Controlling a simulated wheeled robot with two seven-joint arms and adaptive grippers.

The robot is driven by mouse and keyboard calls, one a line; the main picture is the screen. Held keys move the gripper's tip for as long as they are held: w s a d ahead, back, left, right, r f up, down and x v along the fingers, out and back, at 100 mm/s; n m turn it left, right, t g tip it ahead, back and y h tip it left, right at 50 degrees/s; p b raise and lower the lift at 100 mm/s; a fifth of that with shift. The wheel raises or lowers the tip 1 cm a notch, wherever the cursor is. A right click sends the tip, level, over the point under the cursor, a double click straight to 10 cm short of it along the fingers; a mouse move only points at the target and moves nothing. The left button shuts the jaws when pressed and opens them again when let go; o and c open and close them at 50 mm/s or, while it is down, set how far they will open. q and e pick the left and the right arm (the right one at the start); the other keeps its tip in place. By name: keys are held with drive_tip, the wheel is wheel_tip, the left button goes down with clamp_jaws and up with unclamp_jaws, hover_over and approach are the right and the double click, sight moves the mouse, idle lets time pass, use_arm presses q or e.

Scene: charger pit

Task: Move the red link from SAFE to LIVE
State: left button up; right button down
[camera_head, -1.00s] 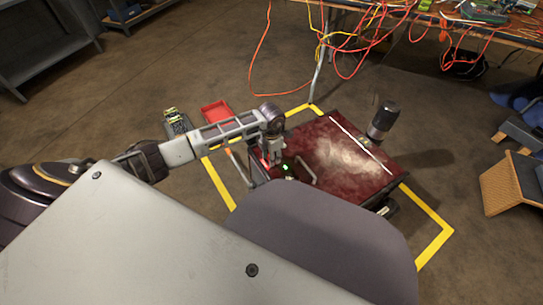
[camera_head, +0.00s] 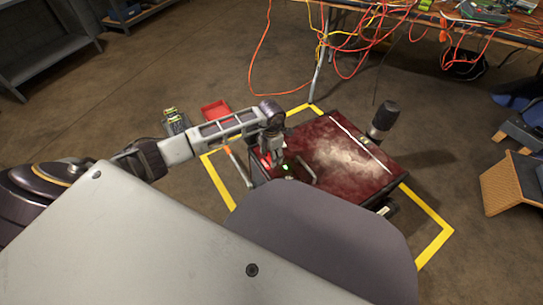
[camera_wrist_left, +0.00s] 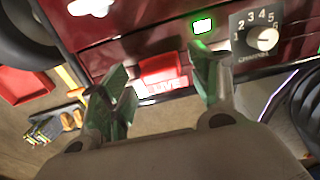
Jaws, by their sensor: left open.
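The red link (camera_wrist_left: 162,72) sits at the LIVE label (camera_wrist_left: 165,86) on the dark red charger front (camera_wrist_left: 148,42) in the left wrist view. My left gripper (camera_wrist_left: 162,82) is open, with one green-lit finger on each side of the link and gaps visible between. In the head view my left gripper (camera_head: 273,158) is at the near left edge of the charger (camera_head: 345,145); the link cannot be made out there. A green light (camera_wrist_left: 203,26) glows above the link. I cannot read a SAFE label. My right gripper is not in view.
A numbered dial (camera_wrist_left: 262,38) is right of the green light. A red tray (camera_head: 215,110) and small packs (camera_head: 174,122) lie on the floor left. A dark cylinder (camera_head: 383,118) stands at the charger's far right. Yellow tape (camera_head: 434,250) surrounds the charger. Cables hang from a bench behind.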

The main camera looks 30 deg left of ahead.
use_arm(q)
wheel_tip(320, 180, up, 11)
drive_tip(key=shift+f, duration=0.15)
idle(0.4)
idle(0.9)
